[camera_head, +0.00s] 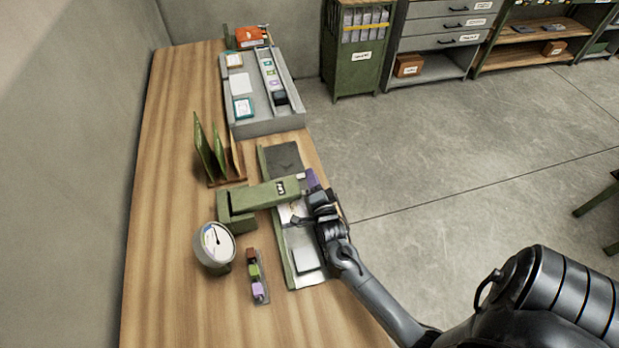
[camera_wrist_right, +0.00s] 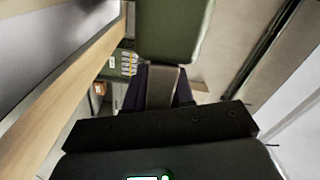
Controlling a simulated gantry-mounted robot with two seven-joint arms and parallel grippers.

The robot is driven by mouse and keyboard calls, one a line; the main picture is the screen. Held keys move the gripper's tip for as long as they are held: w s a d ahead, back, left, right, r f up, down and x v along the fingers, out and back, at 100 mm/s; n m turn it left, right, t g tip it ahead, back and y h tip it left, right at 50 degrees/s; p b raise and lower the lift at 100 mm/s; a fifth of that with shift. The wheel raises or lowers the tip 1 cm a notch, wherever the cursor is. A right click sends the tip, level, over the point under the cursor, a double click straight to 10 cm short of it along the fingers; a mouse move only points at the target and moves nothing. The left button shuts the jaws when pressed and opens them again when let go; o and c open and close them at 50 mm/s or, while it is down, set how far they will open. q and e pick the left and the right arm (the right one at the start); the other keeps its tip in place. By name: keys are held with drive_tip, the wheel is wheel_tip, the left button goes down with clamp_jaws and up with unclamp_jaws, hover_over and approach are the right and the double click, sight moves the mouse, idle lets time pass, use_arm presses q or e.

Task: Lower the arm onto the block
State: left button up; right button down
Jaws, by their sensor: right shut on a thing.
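The green press arm (camera_head: 272,193) reaches right from its green base (camera_head: 236,218) over a long narrow tray (camera_head: 284,248). My right gripper (camera_head: 313,182) is at the arm's free right end. In the wrist view its purple fingers are shut on a grey tab (camera_wrist_right: 164,88) at the end of the green arm (camera_wrist_right: 168,32). A pale flat block (camera_head: 307,258) lies on the near part of the tray. A white sheet (camera_head: 289,212) shows partly just below the arm. What lies directly under the arm is hidden. My left gripper is not in view.
A round white dial (camera_head: 214,244) and a small rack of coloured pieces (camera_head: 257,277) stand near the base. A green upright file holder (camera_head: 216,155) and a grey tray of cards (camera_head: 265,126) stand farther back. The wooden table (camera_head: 178,150) is clear on the left.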

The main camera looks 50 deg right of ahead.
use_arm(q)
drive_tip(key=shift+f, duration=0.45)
use_arm(e)
drive_tip(key=shift+f, duration=0.9)
use_arm(q)
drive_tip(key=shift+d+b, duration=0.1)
drive_tip(key=shift+b, duration=0.2)
use_arm(e)
drive_tip(key=shift+s+f, duration=0.1)
drive_tip(key=shift+f, duration=0.05)
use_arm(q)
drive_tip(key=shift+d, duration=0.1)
use_arm(e)
drive_tip(key=shift+f, duration=0.1)
drive_tip(key=c, duration=1.1)
unclamp_jaws()
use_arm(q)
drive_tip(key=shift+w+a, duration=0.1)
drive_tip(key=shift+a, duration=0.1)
use_arm(e)
drive_tip(key=shift+a, duration=0.15)
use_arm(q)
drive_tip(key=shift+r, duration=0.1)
use_arm(e)
drive_tip(key=shift+r, duration=0.25)
